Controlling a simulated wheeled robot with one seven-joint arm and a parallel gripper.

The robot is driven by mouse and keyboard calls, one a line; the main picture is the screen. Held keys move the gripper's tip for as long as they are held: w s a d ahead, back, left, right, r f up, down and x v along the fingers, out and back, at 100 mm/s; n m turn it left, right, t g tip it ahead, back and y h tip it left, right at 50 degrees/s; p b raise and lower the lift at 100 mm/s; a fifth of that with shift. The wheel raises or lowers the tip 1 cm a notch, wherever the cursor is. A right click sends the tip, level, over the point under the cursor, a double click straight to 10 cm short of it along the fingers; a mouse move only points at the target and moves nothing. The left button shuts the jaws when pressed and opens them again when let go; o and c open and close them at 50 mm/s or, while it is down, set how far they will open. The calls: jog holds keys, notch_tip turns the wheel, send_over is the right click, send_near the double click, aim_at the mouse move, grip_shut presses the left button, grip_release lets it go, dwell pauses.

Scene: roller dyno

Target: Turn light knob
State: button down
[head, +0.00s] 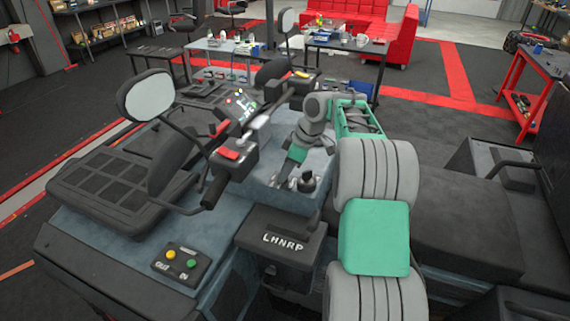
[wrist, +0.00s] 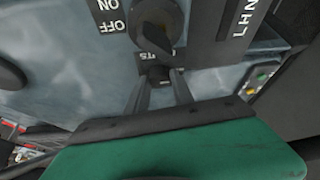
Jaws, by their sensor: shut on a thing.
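The light knob (wrist: 158,73) is a small dark knob on the blue-grey panel, beside a partly hidden label ending in "TS" in the wrist view. My gripper (wrist: 160,84) has its two dark fingers on either side of this knob and is shut on it. In the head view my gripper (head: 284,182) points down at the panel (head: 258,192) in front of the handlebar. There the knob is hidden by the fingers, and its turn angle cannot be told.
A larger black round knob (head: 308,182) stands close beside my gripper and also shows in the wrist view (wrist: 158,20). An ON/OFF label (wrist: 108,14) is near it. The LHNRP shifter block (head: 282,240) is in front, and the handlebar grip (head: 216,188) is at left.

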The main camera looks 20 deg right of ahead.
jog(key=shift+r, duration=0.1)
dwell(0.3)
jog(key=c, duration=1.3)
grip_release()
jog(key=shift+d, duration=0.15)
jog(key=shift+o, duration=1.1)
jog(key=p+v, duration=0.2)
jog(key=v, duration=0.6)
jog(key=shift+w, duration=0.1)
